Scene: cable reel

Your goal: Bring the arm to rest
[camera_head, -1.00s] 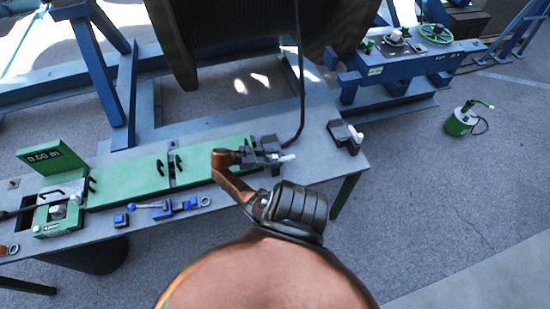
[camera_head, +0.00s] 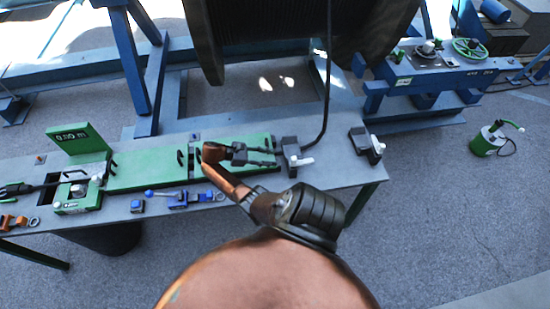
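My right arm comes up from the bottom middle of the head view. Its gripper (camera_head: 266,155) is over the right part of the green bench top (camera_head: 150,170), its two dark fingers apart and pointing right. Nothing shows between them. Just right of the fingertips is a dark clamp block (camera_head: 291,158) with a white handle, where a black cable (camera_head: 328,95) comes down from the large reel (camera_head: 290,30). The fingertips look clear of the block, though the gap is small. My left gripper is not in view.
The bench (camera_head: 345,172) holds a green length counter (camera_head: 75,138) reading 0.00 m, a measuring unit (camera_head: 78,192), blue tools (camera_head: 180,199) and a second clamp (camera_head: 366,145). A green canister (camera_head: 488,139) stands on the floor right. Open floor lies right of the bench.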

